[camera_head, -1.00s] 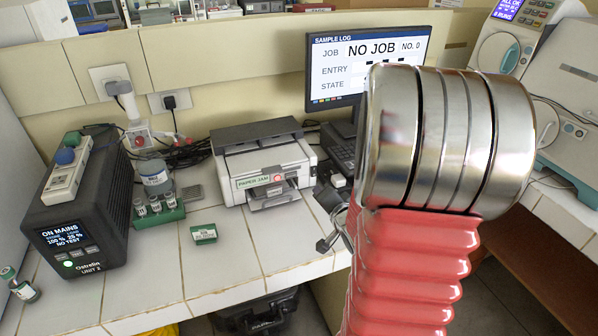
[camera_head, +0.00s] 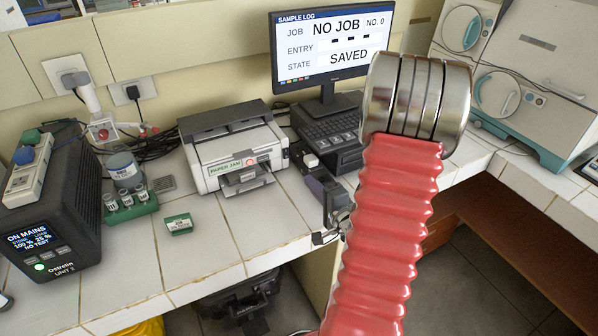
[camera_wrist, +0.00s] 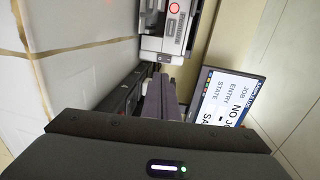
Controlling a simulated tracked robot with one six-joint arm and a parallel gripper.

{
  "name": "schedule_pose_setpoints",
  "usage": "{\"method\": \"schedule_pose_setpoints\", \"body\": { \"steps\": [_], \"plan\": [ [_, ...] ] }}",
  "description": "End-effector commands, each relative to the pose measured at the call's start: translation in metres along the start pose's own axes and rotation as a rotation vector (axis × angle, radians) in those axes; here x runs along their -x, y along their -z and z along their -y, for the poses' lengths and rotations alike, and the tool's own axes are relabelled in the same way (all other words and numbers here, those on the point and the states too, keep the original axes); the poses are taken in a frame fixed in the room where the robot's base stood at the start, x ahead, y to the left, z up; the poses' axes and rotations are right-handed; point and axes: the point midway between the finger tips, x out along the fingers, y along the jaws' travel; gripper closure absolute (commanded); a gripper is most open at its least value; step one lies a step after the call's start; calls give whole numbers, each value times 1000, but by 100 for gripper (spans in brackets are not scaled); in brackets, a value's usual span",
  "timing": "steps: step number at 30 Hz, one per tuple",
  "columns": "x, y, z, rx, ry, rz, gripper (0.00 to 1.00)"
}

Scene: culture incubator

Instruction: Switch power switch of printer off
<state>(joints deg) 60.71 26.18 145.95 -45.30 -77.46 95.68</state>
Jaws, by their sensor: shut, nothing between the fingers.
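The printer (camera_head: 225,150) is a white box with a dark top on the white tiled bench. Its front shows a green "PAPER JAM" label and a lit red light (camera_head: 250,162). In the wrist view the printer (camera_wrist: 150,45) appears turned sideways at the top, just beyond the fingertips. I cannot make out its power switch for certain. My gripper (camera_head: 314,176) is in front of and to the right of the printer, partly hidden by my red arm. In the wrist view my gripper (camera_wrist: 160,76) has its fingers together and empty, pointing toward the printer.
The bench in front of the printer is clear.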

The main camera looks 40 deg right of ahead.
Motion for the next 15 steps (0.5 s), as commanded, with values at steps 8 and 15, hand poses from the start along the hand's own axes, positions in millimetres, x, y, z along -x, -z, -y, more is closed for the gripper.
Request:
{"method": "schedule_pose_setpoints", "body": {
  "steps": [8,15],
  "plan": [
    [-27,-1,0,1,0,1,100],
    [-65,-1,0,2,0,1,100]
  ]
}}
